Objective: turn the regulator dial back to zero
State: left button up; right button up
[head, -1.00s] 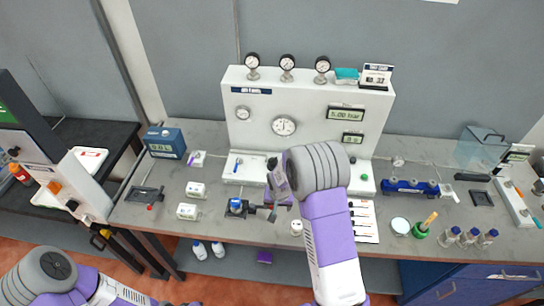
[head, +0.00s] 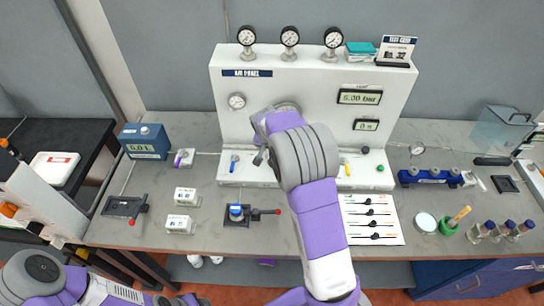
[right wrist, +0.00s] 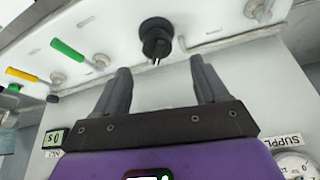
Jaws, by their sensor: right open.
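The regulator dial (right wrist: 156,38) is a black round knob on the white air panel (right wrist: 185,92), seen in the right wrist view at the top middle. My right gripper (right wrist: 161,70) is open and empty. Its two dark fingers point toward the dial, one to each side below it, with a visible gap. In the head view my right gripper (head: 260,158) is in front of the panel's lower middle, and my wrist and forearm hide the dial. A display (head: 360,97) on the panel shows a bar reading, its first digit hard to read. My left gripper is out of frame.
A yellow-handled (right wrist: 25,76) and a green-handled valve (right wrist: 67,50) sit near the dial. Three gauges (head: 289,38) stand on top of the panel. A blue-handled valve (head: 234,163) is left of my gripper.

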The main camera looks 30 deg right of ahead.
jog(key=x, duration=0.6)
jog(key=shift+s+d+f, duration=0.1)
jog(key=shift+d+f, duration=0.1)
jog(key=shift+f, duration=0.1)
jog(key=shift+c, duration=0.2)
jog(key=c, duration=1)
jog(key=shift+n, duration=0.3)
